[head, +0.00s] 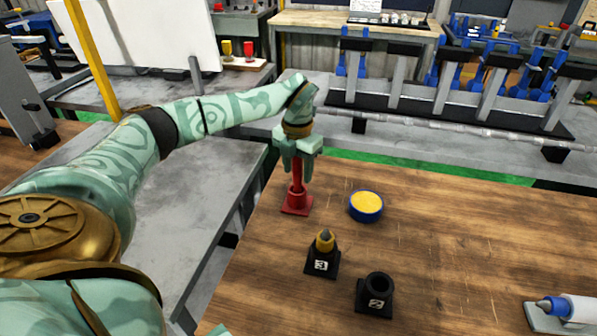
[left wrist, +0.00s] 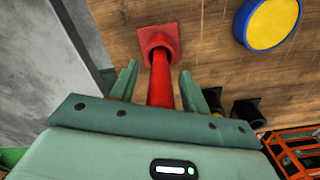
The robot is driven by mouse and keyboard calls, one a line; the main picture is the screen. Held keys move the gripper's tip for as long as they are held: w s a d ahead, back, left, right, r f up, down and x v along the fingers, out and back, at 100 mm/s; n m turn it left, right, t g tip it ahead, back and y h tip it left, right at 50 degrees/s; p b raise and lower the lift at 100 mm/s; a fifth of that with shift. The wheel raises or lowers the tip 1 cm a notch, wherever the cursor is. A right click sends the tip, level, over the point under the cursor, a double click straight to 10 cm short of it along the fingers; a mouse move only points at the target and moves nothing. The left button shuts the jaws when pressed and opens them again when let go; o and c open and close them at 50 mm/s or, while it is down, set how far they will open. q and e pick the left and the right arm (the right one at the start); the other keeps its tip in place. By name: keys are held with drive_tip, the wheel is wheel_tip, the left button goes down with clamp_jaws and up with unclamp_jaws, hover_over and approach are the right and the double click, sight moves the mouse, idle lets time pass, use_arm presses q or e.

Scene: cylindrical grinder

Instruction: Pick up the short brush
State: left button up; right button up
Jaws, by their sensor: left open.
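A red upright shaft (head: 297,188) stands on a red square base (head: 292,208) near the table's far left edge. It may be the short brush in its stand; I see no bristles. My left gripper (head: 298,170) points down over it, open. In the left wrist view, the red shaft (left wrist: 160,85) runs between the two spread fingers of the gripper (left wrist: 159,68), with a gap on each side. The top of the shaft is hidden by the gripper. My right gripper is not in view.
A blue round tub with yellow contents (head: 366,205) stands just right of the red base. Black holder 3 (head: 322,265) carries a yellow, grey-tipped piece; black holder 2 (head: 375,297) looks empty. A blue-and-white item (head: 570,308) lies at right. The table's middle right is clear.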

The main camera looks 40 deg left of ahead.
use_arm(q)
drive_tip(key=shift+r, duration=0.1)
clamp_jaws()
